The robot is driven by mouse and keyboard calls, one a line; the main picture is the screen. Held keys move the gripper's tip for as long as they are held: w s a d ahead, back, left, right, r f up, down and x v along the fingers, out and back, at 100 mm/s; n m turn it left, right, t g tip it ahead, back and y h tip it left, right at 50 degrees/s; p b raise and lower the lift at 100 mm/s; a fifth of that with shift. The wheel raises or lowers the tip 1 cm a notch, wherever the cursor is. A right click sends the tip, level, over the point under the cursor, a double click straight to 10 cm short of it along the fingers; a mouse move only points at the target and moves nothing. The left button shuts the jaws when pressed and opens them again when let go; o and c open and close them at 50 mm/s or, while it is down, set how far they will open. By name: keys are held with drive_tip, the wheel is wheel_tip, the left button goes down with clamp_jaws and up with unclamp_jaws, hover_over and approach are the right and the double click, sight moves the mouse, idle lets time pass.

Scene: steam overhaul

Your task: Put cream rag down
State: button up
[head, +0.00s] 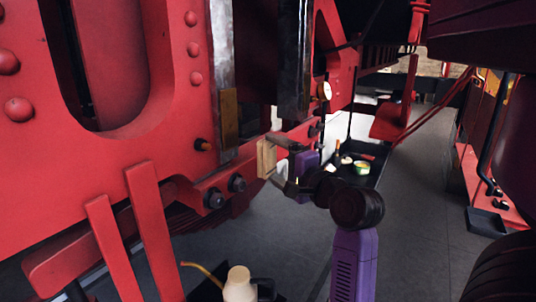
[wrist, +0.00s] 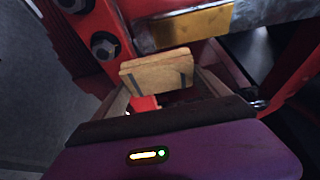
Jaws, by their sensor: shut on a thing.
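My gripper (head: 273,160) is shut on the cream rag (head: 265,157), which looks like a stiff, folded tan pad. The rag is held up beside the lower red frame bar, near its bolts. In the wrist view the rag (wrist: 157,72) spans the space between the two finger ends, its broad face towards the red frame. I cannot tell whether it touches the frame. A brass-coloured block (head: 228,117) on the frame shows close by, to the upper left of the rag.
A dark tray (head: 372,172) with small items stands behind my arm. A cream container (head: 239,284) stands low in front. Grey floor (head: 425,230) is open at right, near another dark tray (head: 487,222).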

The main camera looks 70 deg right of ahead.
wheel_tip(320, 180, down, 5)
drive_tip(key=b, duration=0.4)
drive_tip(key=shift+r+b, duration=0.1)
drive_tip(key=shift+b, duration=0.3)
drive_tip(key=shift+d, duration=0.1)
